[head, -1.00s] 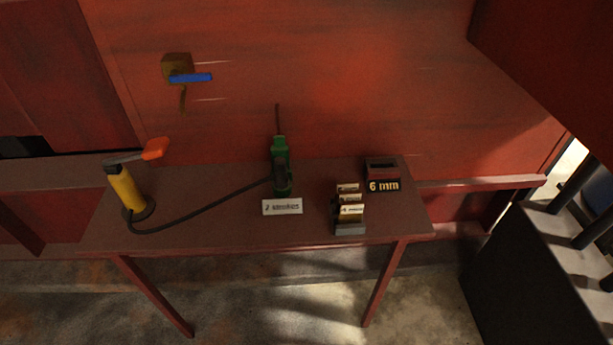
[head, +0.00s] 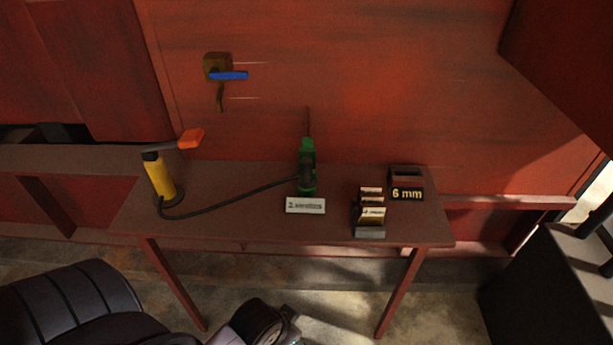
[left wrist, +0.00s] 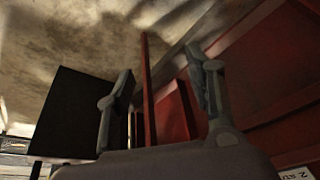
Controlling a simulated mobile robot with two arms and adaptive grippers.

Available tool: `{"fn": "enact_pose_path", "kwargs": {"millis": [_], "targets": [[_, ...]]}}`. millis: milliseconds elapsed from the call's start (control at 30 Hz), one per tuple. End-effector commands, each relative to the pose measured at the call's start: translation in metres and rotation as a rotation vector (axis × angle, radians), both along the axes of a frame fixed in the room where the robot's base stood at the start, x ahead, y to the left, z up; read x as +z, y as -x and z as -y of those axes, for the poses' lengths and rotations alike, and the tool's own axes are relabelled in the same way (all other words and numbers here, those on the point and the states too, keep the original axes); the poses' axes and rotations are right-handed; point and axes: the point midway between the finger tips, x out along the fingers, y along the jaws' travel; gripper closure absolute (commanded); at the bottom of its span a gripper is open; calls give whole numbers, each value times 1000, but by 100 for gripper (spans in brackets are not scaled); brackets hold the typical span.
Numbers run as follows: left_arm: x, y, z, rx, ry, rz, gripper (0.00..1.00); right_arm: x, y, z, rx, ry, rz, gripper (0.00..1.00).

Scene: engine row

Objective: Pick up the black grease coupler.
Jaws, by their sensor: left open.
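A black grease coupler (head: 306,176) sits at the end of a black hose, against the green stand (head: 308,152) on the bench. The hose (head: 235,203) runs left to a yellow grease pump (head: 160,178) with an orange handle. The coupler is not seen in that view. My right gripper is not in view.
The narrow bench (head: 250,225) stands against a red wall. A white label plate (head: 305,205) lies before the stand. A card holder (head: 370,232) and a "6 mm" box (head: 406,183) stand to the right. A blue-handled valve (head: 228,75) is on the wall.

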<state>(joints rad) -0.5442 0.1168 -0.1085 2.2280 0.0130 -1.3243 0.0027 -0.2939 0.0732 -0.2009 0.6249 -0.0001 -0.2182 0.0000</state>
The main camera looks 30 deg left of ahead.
Motion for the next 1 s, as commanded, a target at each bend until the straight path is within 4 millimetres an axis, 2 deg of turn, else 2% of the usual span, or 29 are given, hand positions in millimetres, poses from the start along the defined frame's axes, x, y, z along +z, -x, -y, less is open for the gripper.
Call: {"fn": "enact_pose_path", "kwargs": {"millis": [67, 100, 367, 600, 800, 1000], "targets": [[30, -14, -7, 18, 8, 88, 51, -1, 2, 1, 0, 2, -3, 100], [46, -27, -14, 34, 16, 166, 51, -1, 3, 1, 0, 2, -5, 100], [92, -86, -47, 100, 46, 506, 51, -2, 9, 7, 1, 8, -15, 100], [143, -131, -98, 175, 53, 878, 51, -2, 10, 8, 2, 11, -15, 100], [185, -142, -136, 219, 44, 1134, 51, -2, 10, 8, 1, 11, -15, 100], [201, -148, -149, 231, 37, 1225, 51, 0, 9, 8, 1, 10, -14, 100]]}}
